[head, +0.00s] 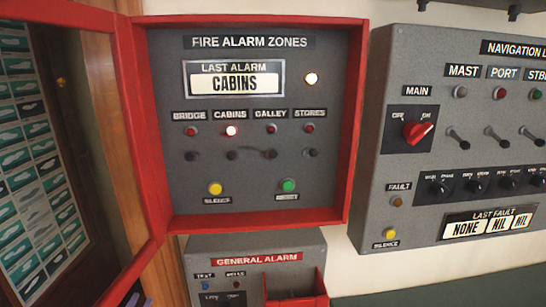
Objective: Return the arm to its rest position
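Only a small dark and lilac piece, which looks like part of my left gripper (136,297), shows at the bottom edge, left of centre. Its fingers cannot be made out, so I cannot tell if it is open or shut, or if it holds anything. It appears low, near the bottom of the open red-framed door (128,115) and apart from the panel's buttons. My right gripper is not in view.
The red-framed fire alarm panel (262,190) has its door swung left; its CABINS lamp (231,131) is lit. The grey navigation lights panel (375,225) is at right, with a red MAIN knob (417,131). The general alarm box (224,245) sits below.

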